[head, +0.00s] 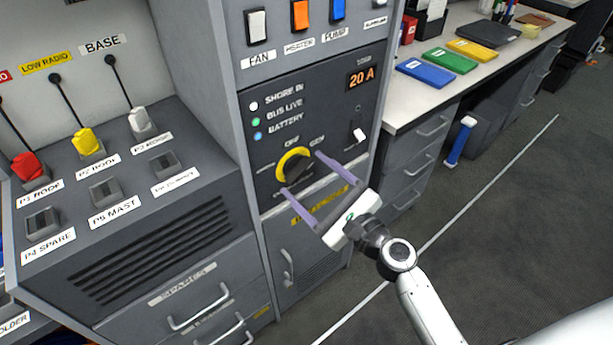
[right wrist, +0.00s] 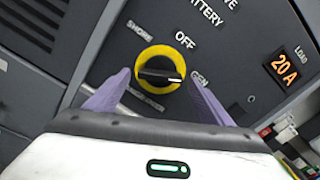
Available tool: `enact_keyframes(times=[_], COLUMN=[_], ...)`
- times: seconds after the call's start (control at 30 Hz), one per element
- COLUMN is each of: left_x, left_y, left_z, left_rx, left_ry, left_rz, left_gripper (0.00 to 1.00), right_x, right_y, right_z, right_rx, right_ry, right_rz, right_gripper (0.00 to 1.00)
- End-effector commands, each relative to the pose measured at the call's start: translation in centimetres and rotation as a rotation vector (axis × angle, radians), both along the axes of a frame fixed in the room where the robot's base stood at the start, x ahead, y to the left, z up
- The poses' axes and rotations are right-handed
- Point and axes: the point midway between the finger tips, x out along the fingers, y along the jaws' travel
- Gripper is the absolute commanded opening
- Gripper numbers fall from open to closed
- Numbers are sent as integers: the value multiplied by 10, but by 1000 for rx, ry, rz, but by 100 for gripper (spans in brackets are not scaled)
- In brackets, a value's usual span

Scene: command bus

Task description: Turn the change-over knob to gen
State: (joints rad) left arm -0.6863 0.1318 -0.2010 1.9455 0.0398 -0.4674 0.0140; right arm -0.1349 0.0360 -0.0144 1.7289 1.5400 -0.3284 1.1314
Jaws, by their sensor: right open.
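The change-over knob (head: 293,168) is a black bar handle inside a yellow ring on the dark panel, under the OFF and GEN labels. In the right wrist view the knob (right wrist: 160,72) has its bar lying nearly level, with a white mark at its right end, towards the GEN label (right wrist: 200,80). My right gripper (head: 301,171) is open, with its purple fingers reaching towards the panel. In the right wrist view its fingertips (right wrist: 158,75) lie on either side of the knob, apart from the bar. Whether they touch the ring is unclear. My left gripper is out of view.
Above the knob are indicator lights (head: 255,121), a 20 A display (head: 361,78) and rocker switches (head: 299,14). A small white-tipped toggle (head: 360,133) sits right of the knob. A plug panel (head: 88,142) stands left, and a desk (head: 404,100) right. Open floor lies at right.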

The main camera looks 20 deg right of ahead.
Motion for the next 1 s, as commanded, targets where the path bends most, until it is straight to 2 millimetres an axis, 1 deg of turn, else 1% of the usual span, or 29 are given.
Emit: enact_keyframes(times=[0.13, 0.3, 0.47, 0.63, 1.0], left_x=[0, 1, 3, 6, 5], left_y=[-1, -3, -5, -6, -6], left_z=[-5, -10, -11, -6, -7], left_rx=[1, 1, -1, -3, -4], left_ry=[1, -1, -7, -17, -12], left_rz=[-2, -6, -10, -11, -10], left_gripper=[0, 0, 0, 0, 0], right_x=[-28, -59, -79, -86, -86], right_y=[-10, -21, -29, -31, -31], right_z=[-4, -3, -3, -1, 0], right_rx=[-1, 0, 1, 0, 0], right_ry=[5, 4, 4, 2, 2], right_rz=[0, 0, -1, 1, 0], right_gripper=[75, 75, 75, 75, 75])
